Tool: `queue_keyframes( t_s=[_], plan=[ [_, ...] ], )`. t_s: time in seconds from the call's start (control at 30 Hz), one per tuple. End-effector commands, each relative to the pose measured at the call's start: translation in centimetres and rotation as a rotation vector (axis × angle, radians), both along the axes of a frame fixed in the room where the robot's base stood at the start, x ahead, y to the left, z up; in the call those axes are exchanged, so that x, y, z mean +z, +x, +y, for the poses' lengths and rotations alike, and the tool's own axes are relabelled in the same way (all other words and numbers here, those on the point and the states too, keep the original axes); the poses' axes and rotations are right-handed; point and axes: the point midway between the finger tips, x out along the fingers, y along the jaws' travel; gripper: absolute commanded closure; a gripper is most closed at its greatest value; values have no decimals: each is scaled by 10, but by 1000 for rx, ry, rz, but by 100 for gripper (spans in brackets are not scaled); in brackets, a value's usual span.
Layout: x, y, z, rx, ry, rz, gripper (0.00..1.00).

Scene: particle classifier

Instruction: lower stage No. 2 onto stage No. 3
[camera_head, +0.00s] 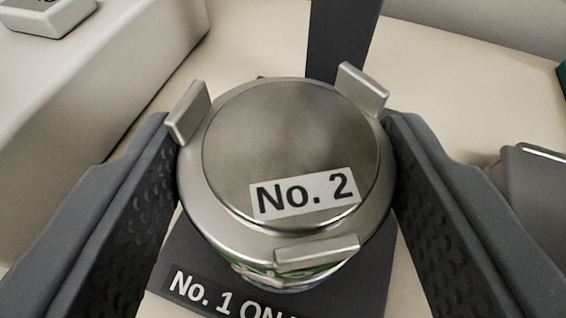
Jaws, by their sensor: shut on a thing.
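Stage No. 2 (285,140) is a round metal piece with a label reading "No. 2" and three raised tabs around its rim. It fills the middle of the view. My gripper (285,165) is shut on it, with one dark finger at its left side and one at its right. Below stage No. 2, a strip with green, white and blue shows under its front edge; I cannot tell what it belongs to. Stage No. 3 is not identifiable here. The gap under stage No. 2, if any, is hidden.
A dark base plate (378,282) labelled "No. 1 ON…" lies below, with a dark upright post (341,38) behind. A pale grey block (90,90) stands at left with a metal piece on top. A grey object (535,185) is at right. Beige surface shows behind.

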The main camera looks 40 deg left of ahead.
Motion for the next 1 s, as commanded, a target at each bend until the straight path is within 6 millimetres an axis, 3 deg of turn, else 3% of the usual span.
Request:
queue_keyframes(
  t_s=[0.47,0.5,0.57,1.0],
  plan=[
    [-5,0,0,0,1,-1,72],
    [-5,0,0,0,1,-1,37],
    [-4,0,0,0,1,-1,21],
    [-1,-6,-6,-1,0,0,20]
  ],
)
